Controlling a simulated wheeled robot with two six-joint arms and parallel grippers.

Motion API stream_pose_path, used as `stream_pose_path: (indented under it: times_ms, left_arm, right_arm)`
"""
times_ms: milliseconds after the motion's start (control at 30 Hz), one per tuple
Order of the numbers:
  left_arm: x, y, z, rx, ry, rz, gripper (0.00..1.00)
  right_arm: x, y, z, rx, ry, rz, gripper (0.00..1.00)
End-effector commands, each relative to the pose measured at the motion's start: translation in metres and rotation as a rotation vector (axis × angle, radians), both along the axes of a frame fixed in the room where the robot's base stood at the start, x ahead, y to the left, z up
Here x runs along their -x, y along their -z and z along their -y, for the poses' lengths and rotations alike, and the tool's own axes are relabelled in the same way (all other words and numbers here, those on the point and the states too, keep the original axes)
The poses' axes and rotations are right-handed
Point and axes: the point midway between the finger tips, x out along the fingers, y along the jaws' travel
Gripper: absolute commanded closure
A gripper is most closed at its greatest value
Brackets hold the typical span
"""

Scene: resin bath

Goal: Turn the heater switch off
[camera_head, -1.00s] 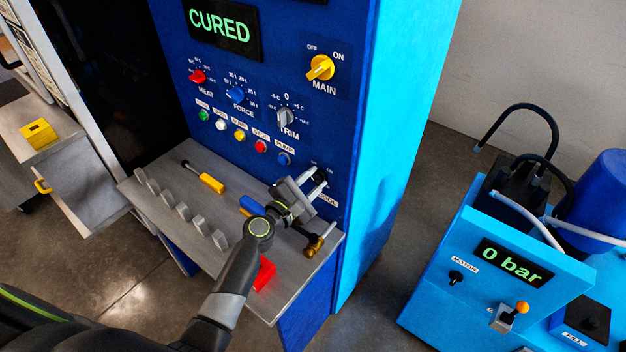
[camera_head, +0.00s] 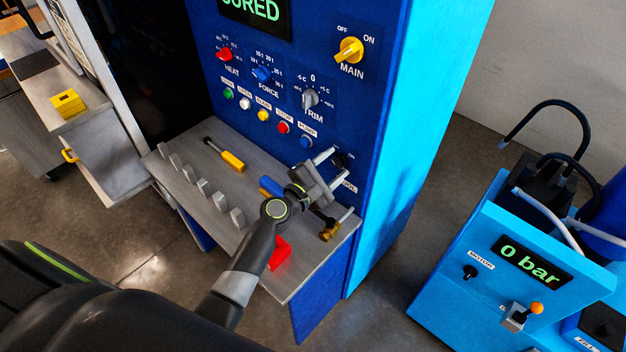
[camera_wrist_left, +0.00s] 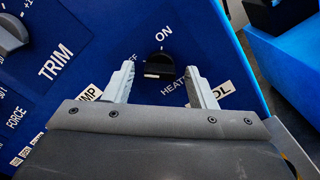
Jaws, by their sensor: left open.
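The heater switch is a small black rotary knob (camera_wrist_left: 158,66) on the blue panel in the left wrist view, with OFF to its left, ON at its upper right and a partly covered HEATER label below. I cannot tell for sure which label it points to. My left gripper (camera_wrist_left: 162,82) is open, its two fingers on either side of the knob, with visible gaps. In the head view the left gripper (camera_head: 340,168) reaches the lower right of the panel, and the knob is small and partly hidden there. My right gripper is not in view.
Below the arm is a grey shelf (camera_head: 190,215) with a yellow-handled tool (camera_head: 232,161), a red block (camera_head: 280,252) and a brass fitting (camera_head: 329,231). A row of coloured buttons and the yellow MAIN knob (camera_head: 349,51) are above. A blue pump unit (camera_head: 450,250) stands right.

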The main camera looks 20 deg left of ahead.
Motion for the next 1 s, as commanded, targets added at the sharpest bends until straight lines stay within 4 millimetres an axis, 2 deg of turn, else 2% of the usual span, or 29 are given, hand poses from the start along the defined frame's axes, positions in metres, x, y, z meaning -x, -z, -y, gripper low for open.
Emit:
stream_pose_path:
  times_ms: [167, 700, 833, 1000]
  left_arm:
    - [0.025, 0.002, -0.009, -0.002, 0.0, -0.002, 0.49]
    - [0.132, 0.003, -0.048, -0.002, 0.0, -0.002, 0.49]
    - [0.149, 0.003, -0.055, -0.002, -0.001, -0.003, 0.49]
    - [0.158, 0.002, -0.058, 0.0, -0.001, -0.002, 0.49]
  right_arm:
    - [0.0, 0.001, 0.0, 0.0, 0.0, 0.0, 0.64]
    - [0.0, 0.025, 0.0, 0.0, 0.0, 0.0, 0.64]
    - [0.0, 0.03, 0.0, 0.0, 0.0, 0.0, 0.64]
    - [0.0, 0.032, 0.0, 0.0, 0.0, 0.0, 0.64]
